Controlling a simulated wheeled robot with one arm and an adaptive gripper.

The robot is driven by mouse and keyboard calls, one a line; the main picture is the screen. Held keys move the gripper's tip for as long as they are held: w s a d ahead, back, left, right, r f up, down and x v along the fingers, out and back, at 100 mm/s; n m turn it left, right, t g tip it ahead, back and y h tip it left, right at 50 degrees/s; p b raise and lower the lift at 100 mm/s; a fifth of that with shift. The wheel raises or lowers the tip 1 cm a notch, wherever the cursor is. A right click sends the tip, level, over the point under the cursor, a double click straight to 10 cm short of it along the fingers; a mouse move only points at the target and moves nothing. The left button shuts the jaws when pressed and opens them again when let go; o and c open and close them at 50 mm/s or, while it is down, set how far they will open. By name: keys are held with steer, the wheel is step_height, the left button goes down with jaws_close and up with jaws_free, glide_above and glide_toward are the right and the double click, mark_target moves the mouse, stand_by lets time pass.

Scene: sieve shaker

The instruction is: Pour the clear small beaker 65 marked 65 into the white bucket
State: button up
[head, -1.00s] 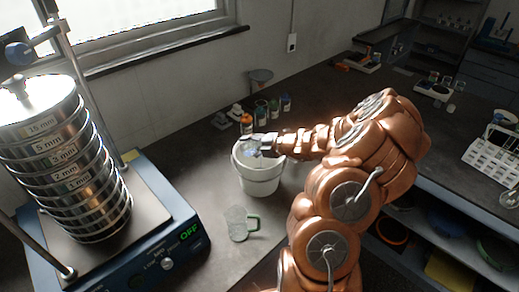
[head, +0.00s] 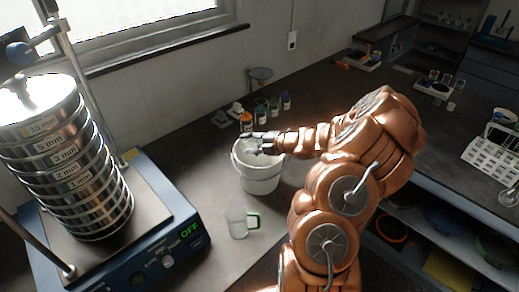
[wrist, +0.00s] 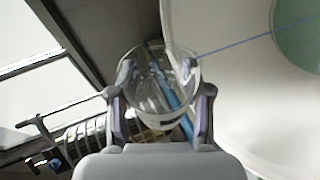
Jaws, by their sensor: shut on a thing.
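The white bucket (head: 260,182) stands on the dark bench beside the sieve shaker; its wall also fills the right of the wrist view (wrist: 225,85). My gripper (head: 258,143) is above the bucket's mouth. In the wrist view my gripper (wrist: 160,98) is shut on a clear small beaker (wrist: 153,90), one finger on each side. The beaker looks tilted, and its marking is not readable. A thin blue line runs from near its rim to a green round patch (wrist: 300,32) inside the bucket. In the head view the beaker is mostly hidden by my fingers.
The sieve shaker (head: 165,245) with stacked sieves is at left.

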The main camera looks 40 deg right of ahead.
steer(key=shift+a+f+n+b, duration=0.1)
steer(key=shift+f+n+b, duration=0.15)
steer(key=shift+n+b, duration=0.1)
steer(key=shift+f+h+b, duration=0.2)
steer(key=shift+h+b, duration=0.1)
steer(key=shift+b, duration=0.4)
steer(key=b, duration=0.3)
steer(key=shift+f+n+h, duration=0.2)
steer(key=shift+n+h, duration=0.05)
steer(key=shift+h, duration=0.05)
steer(key=shift+b, duration=0.4)
steer(key=shift+r, duration=0.25)
steer(key=shift+f, duration=0.1)
steer(key=b, duration=0.4)
steer(key=shift+f+n+h, duration=0.3)
steer(key=shift+f+n, duration=0.05)
steer(key=shift+n, duration=0.05)
